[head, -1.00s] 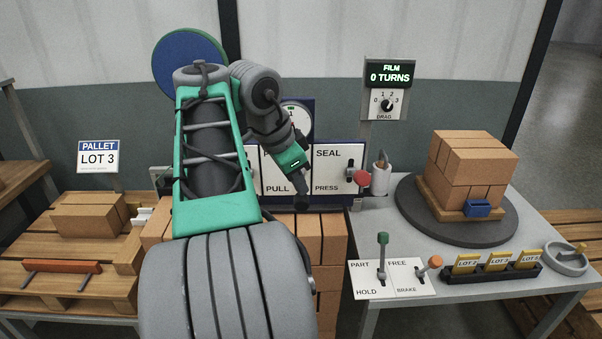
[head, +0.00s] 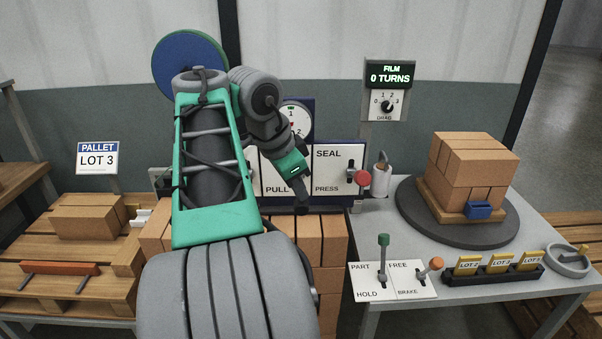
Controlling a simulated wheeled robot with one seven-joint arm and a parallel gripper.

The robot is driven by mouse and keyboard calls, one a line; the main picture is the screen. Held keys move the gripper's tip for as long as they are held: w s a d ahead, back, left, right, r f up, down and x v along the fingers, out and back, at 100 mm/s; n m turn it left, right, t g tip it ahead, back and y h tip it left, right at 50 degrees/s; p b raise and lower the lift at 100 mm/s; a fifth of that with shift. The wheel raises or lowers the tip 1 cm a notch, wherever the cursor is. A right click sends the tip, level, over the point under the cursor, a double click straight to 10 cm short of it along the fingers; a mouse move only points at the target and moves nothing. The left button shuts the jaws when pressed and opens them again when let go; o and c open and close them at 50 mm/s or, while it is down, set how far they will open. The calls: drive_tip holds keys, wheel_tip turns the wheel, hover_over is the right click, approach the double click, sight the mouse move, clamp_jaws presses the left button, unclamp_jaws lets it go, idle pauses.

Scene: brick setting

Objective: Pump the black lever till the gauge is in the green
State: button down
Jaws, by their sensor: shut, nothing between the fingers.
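The gauge (head: 302,113), a white round dial on a blue backboard, stands behind my wrist and is partly covered by it. I cannot read its needle. Below it is a white panel (head: 273,178) marked PULL. My gripper (head: 303,196) is shut and points down in front of this panel, near its boundary with the SEAL panel. I cannot make out the black lever clearly; it seems hidden behind or blended with my dark fingers, and I cannot tell whether they touch it.
The SEAL/PRESS panel (head: 335,168) has a red-knobbed lever (head: 362,178) at its right. A brick stack (head: 306,238) stands below. A turntable (head: 410,218) with bricks and the PART/FREE levers (head: 383,255) are to the right. A pallet (head: 55,287) is at left.

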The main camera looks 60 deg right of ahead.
sight(301, 207)
drive_tip(key=shift+s+a+f+b, duration=0.15)
drive_tip(key=shift+a+f+b, duration=0.2)
drive_tip(key=shift+f+b, duration=0.35)
drive_tip(key=shift+s+a+f+b, duration=0.15)
drive_tip(key=shift+a+f+b, duration=0.15)
drive_tip(key=shift+f+b, duration=0.4)
idle(1.2)
idle(0.5)
drive_tip(key=shift+d+r+p, duration=0.15)
drive_tip(key=shift+r+p, duration=0.35)
drive_tip(key=shift+p, duration=0.2)
drive_tip(key=w+d+r+p, duration=0.2)
drive_tip(key=d+r+p, duration=0.2)
drive_tip(key=r+p, duration=0.5)
drive_tip(key=shift+d+p, duration=0.15)
drive_tip(key=shift+p, duration=0.3)
drive_tip(key=shift+w, duration=0.1)
drive_tip(key=r+p, duration=0.1)
drive_tip(key=d+r+p, duration=0.1)
drive_tip(key=r+p, duration=0.1)
drive_tip(key=w+d+r+p, duration=0.1)
drive_tip(key=p, duration=0.1)
drive_tip(key=shift+r, duration=0.25)
idle(0.6)
